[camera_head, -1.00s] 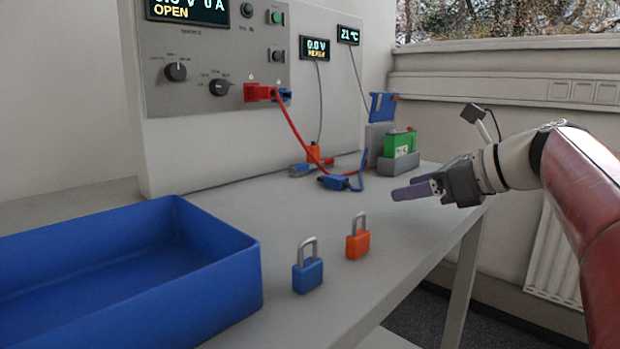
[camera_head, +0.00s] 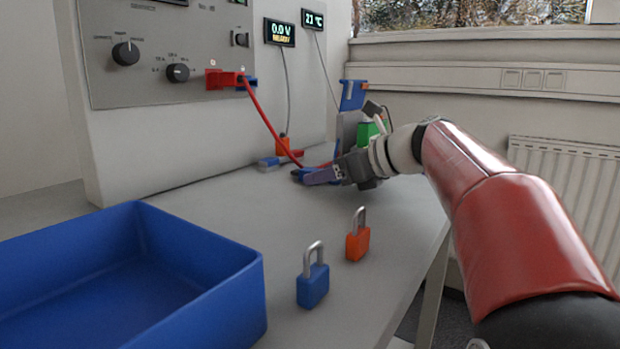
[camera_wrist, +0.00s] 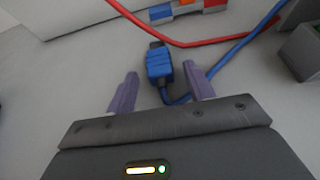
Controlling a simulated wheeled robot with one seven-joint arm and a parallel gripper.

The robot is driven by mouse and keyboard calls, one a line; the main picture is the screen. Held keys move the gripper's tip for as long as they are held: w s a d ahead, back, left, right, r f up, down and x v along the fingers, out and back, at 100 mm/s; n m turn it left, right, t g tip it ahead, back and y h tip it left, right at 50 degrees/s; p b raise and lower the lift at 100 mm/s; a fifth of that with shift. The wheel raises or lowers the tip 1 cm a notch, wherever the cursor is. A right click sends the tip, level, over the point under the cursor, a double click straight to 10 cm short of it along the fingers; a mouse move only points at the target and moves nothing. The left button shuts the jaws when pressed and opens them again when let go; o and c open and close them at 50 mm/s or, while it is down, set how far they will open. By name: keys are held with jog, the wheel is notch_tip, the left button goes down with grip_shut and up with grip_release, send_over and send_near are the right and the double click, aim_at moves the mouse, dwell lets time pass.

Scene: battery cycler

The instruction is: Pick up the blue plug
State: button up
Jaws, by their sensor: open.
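The blue plug (camera_wrist: 159,65) lies on the bench in the wrist view, with a blue cable curling from its near end and a dark tip at its far end. My gripper (camera_wrist: 158,80) is open, with one purple finger on each side of the plug's near part; I see gaps on both sides. In the head view my gripper (camera_head: 309,176) is low over the bench by the panel, and the blue plug (camera_head: 297,174) is mostly hidden behind its fingers.
A red cable (camera_head: 262,118) runs from the panel down behind my gripper. A green battery (camera_head: 368,132) stands behind my wrist. Blue (camera_head: 313,285) and orange (camera_head: 357,244) padlocks and a blue bin (camera_head: 205,262) are nearer.

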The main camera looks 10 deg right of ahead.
jog(key=shift+w+a+f, duration=0.1)
jog(key=shift+w, duration=0.05)
jog(key=c, duration=1)
notch_tip(320, 180, up, 10)
jog(key=p, duration=0.3)
jog(key=shift+p, duration=0.35)
notch_tip(320, 180, up, 8)
jog(key=f+p, duration=0.1)
jog(key=p, duration=0.3)
send_over(311, 169)
jog(key=w+a+p, duration=0.1)
jog(key=w+a, duration=0.3)
jog(key=shift+w+r, duration=0.15)
jog(key=shift+w, duration=0.05)
